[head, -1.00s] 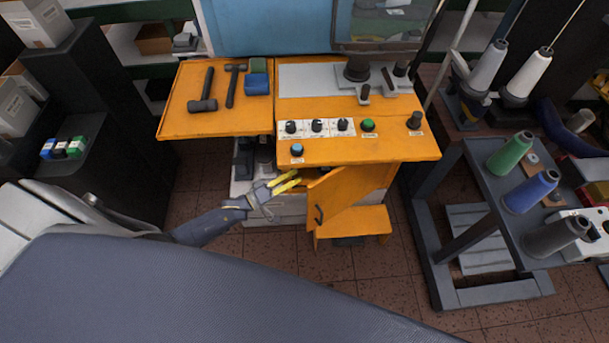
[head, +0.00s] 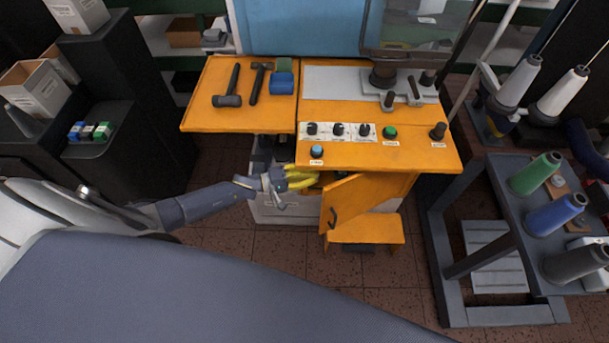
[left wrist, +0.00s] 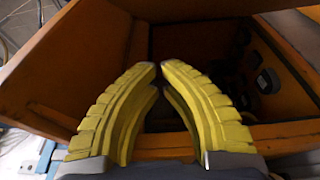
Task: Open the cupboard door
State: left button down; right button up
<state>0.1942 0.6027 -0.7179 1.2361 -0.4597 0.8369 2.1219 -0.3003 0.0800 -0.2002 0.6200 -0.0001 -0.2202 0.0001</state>
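The orange cupboard door (head: 368,195) under the machine table stands partly open, swung out towards me. Its dark handle (head: 333,217) is near the door's left edge. My left gripper (head: 317,177) is at the gap by the door's left edge, near its top. In the left wrist view its yellow fingers (left wrist: 159,68) almost meet at the tips, with nothing held between them. They point into the cupboard's dark inside, and the door's inner face (left wrist: 75,60) seems to be on the left. I cannot tell whether they touch the door. My right gripper is not in view.
The orange table (head: 380,152) with knobs and buttons overhangs the cupboard. An orange step (head: 375,230) sits below the door. A grey rack with thread cones (head: 555,213) stands at right. The tiled floor in front (head: 280,262) is clear.

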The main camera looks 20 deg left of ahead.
pick_arm(q)
jog(key=d, duration=0.7)
jog(key=shift+w, duration=0.2)
jog(key=shift+s, duration=0.1)
